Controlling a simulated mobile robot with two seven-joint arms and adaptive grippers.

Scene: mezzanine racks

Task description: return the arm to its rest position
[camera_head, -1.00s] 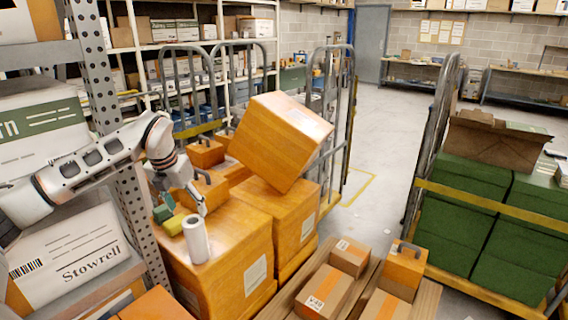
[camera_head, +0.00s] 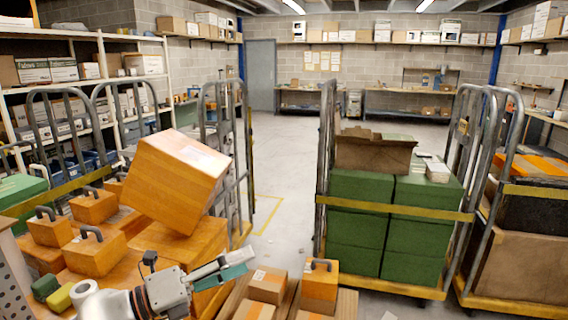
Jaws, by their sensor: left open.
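My left arm comes in at the bottom left of the head view, with its pale wrist low in front of the orange boxes. My left gripper (camera_head: 240,262) points right, with one grey finger and one teal finger. It is open, and I see nothing held in it. It appears in front of the lower orange boxes (camera_head: 155,245), left of the small cartons. My right gripper and right arm are not in view.
A large tilted orange box (camera_head: 175,180) rests on the orange stack behind the gripper. Small handled cases (camera_head: 93,204) stand left. Small cartons (camera_head: 267,286) lie right of the gripper. A cage trolley with green boxes (camera_head: 360,190) stands right. The aisle floor (camera_head: 285,180) is clear.

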